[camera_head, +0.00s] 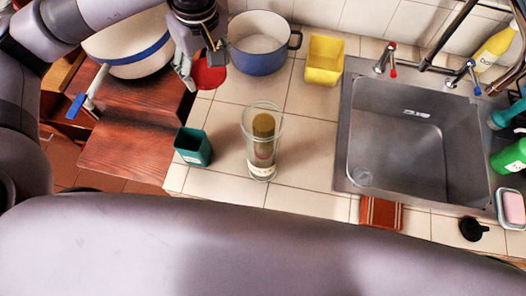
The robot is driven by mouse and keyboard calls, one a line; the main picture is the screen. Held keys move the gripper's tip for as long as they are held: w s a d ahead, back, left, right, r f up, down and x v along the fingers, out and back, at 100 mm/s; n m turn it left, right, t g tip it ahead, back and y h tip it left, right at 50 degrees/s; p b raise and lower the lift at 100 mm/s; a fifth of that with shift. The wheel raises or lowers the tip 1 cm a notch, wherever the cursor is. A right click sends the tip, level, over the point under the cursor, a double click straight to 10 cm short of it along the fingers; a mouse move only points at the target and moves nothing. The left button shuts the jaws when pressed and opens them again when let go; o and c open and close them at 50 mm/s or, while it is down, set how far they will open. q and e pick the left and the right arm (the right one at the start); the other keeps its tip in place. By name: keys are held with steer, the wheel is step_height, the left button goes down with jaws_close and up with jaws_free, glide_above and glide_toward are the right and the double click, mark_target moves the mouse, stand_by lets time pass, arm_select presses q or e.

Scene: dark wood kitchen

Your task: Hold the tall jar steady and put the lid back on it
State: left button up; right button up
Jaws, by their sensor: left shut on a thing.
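The tall clear glass jar (250,150) stands upright on the tiled counter, with yellowish-brown contents inside and its top uncovered. My left gripper (197,70) is above the counter, up and to the left of the jar. It is shut on a red round lid (210,76), held apart from the jar. The gripper partly hides the lid. My right gripper is not in view, and nothing holds the jar.
A teal square cup (193,147) stands left of the jar. A blue pot (259,60) and a yellow container (324,60) stand behind it. The sink (410,165) is to the right. Tiles between jar and sink are clear.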

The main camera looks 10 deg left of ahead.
arm_select(q)
steer(key=m, duration=0.4)
steer(key=shift+s+a+f+m+h, duration=0.1)
steer(key=shift+s+a+m+h, duration=0.2)
steer(key=shift+a, duration=0.05)
steer(key=m, duration=0.5)
steer(key=shift+s+a+t+h, duration=0.2)
steer(key=shift+s+t+h, duration=0.1)
steer(key=shift+h, duration=0.1)
